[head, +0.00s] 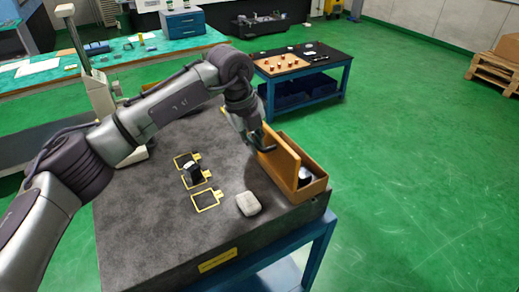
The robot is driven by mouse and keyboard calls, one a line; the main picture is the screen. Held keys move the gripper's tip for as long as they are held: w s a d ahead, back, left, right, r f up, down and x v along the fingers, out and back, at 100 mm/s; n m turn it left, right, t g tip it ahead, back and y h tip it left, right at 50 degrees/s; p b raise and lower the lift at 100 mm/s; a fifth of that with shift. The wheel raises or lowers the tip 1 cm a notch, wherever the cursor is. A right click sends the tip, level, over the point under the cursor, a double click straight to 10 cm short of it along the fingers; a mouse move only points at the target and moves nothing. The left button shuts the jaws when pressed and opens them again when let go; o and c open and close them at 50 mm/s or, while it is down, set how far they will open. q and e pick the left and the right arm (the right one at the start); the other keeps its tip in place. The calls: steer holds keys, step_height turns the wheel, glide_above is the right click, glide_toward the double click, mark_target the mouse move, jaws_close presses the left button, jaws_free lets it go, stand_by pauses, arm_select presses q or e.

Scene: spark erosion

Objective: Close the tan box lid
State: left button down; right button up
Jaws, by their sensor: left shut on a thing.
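The tan box (314,187) sits at the right edge of the dark grey table (150,235). Its lid (281,161) stands raised, tilted up along the box's left side. A dark and light round object (305,176) shows inside the box. My left gripper (262,148) is at the lid's upper left edge, shut on the lid; its fingertips are partly hidden by the lid and the arm. My right gripper is not in view.
A pale grey block (248,204) lies left of the box. Yellow frames (206,200) mark the tabletop, with a black and white object (191,172) at one. Behind stands a blue-framed bench (345,77). Open green floor lies to the right.

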mark_target(270, 131)
arm_select(q)
steer(key=shift+w+d+r, duration=0.3)
steer(key=shift+d, duration=0.2)
steer(key=shift+w+d+r+p, duration=0.15)
steer(key=shift+w+d, duration=0.1)
steer(key=shift+d, duration=0.2)
steer(key=shift+w+d+r+p, duration=0.15)
steer(key=shift+w+d, duration=0.1)
steer(key=shift+d, duration=0.25)
steer(key=shift+w+d, duration=0.25)
steer(key=shift+d, duration=0.15)
steer(key=shift+w+d, duration=0.25)
steer(key=shift+d, duration=0.15)
